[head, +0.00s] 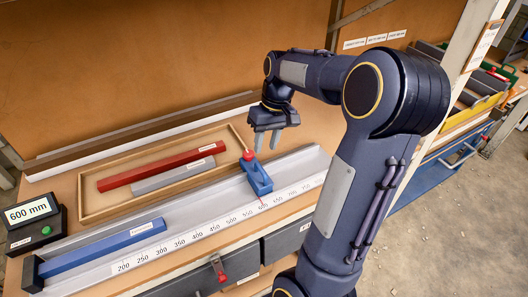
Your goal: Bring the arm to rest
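My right arm rises at the right of the head view and bends over the bench. Its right gripper (268,141) points down with two grey fingers apart and nothing between them. It hangs just beyond and right of the red knob (248,155) on the blue sliding stop (257,176), apparently clear of it. The stop sits on the grey rail (190,222), with its red pointer near the 600 mark of the scale. My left gripper is not in view.
A wooden tray (84,205) holds a red bar (160,166) and a grey bar (172,178). A blue bar (103,246) lies in the rail's left part. A display box (33,220) reads 600 mm. A brown back panel (150,60) stands behind; open floor lies right.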

